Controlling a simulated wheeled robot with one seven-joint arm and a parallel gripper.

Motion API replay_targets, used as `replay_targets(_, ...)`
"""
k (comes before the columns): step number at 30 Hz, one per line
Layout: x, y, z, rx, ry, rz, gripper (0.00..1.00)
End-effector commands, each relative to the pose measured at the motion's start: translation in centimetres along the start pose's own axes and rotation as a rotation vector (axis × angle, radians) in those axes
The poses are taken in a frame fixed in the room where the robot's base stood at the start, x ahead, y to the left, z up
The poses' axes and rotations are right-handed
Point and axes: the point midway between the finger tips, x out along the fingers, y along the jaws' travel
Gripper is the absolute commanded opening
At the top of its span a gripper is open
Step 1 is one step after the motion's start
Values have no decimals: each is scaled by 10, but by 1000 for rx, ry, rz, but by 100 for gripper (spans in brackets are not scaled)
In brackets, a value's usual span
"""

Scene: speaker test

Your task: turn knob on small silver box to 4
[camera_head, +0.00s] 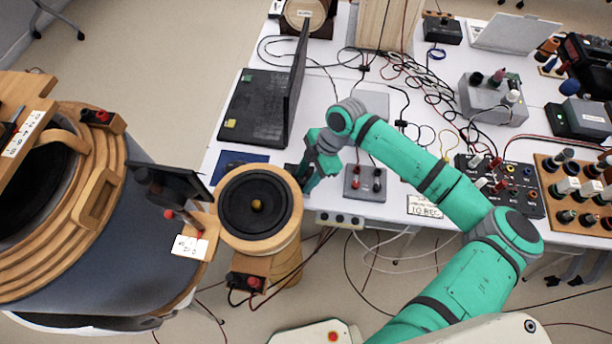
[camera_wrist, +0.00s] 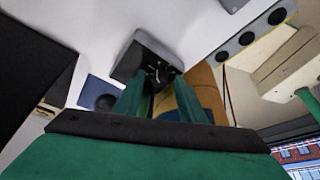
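A small grey box (camera_wrist: 140,52) with a dark face sits just beyond my gripper (camera_wrist: 158,82) in the wrist view. A dark, knob-like part (camera_wrist: 155,74) shows on that face between my two green fingers. The fingers stand apart, and I cannot tell whether they touch it. In the head view my gripper (camera_head: 308,180) is low at the table's front edge, right of the round speaker, and hides most of what is under it. A flat grey box (camera_head: 362,190) with red and black terminals lies to its right. No number or knob setting is readable.
The round wooden speaker (camera_head: 232,233) stands close left of my gripper, with a large wooden speaker (camera_head: 90,220) further left. A black panel (camera_head: 255,122) stands behind. A larger silver box (camera_head: 482,102) with knobs is at the right. Cables cross the white table.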

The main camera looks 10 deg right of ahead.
Motion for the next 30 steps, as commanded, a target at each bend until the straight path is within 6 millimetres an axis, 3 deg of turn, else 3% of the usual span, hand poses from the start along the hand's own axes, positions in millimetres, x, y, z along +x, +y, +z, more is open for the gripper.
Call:
replay_targets(1, 0, 0, 0, 0, 0, 0, 30)
replay_targets(5, 0, 0, 0, 0, 0, 0, 0)
replay_targets(11, 0, 0, 0, 16, 2, 7, 0)
replay_targets(22, 0, -3, -1, 226, 3, 93, 0)
replay_targets(30, 0, -3, 0, 247, -1, 102, 0)
